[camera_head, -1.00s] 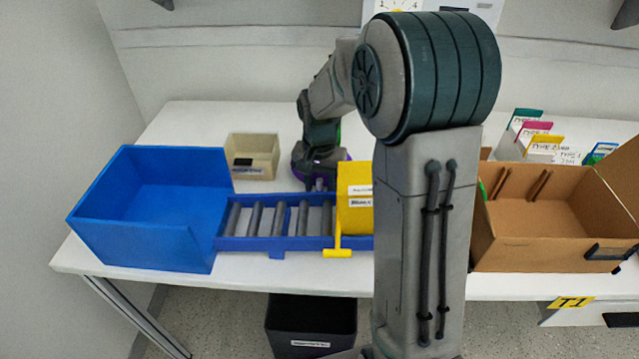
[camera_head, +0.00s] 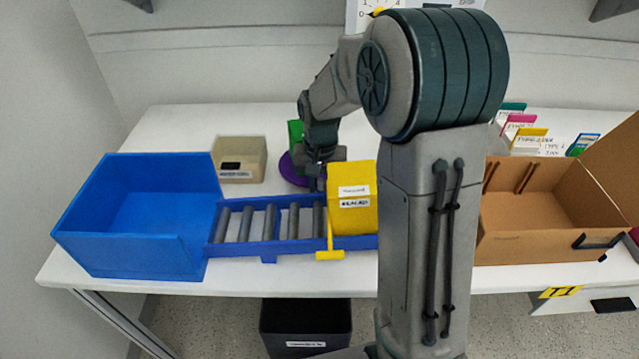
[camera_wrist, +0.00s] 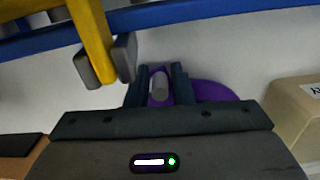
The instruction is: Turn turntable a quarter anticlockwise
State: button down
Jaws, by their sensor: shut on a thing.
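The turntable is a purple disc (camera_head: 290,170) on the white table, behind the roller track; it also shows in the wrist view (camera_wrist: 212,91). A green block (camera_head: 295,133) stands at its back, left of my wrist. My gripper (camera_wrist: 159,86) points down at the disc's near side. Its two dark fingers are shut on a grey upright peg (camera_wrist: 158,88) at the disc's edge. In the head view my arm hides the right part of the disc, and the fingertips are hard to make out.
A blue roller track (camera_head: 268,243) with a yellow box (camera_head: 352,212) and yellow stop lies close in front. A blue bin (camera_head: 135,215) stands left, a beige box (camera_head: 240,160) beside the turntable, a cardboard box (camera_head: 530,213) right. Table behind the beige box is clear.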

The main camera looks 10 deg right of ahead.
jog(key=c, duration=1.4)
grip_release()
jog(key=shift+w, duration=0.15)
jog(key=shift+r, duration=0.1)
notch_tip(320, 180, up, 14)
jog(key=p, duration=0.1)
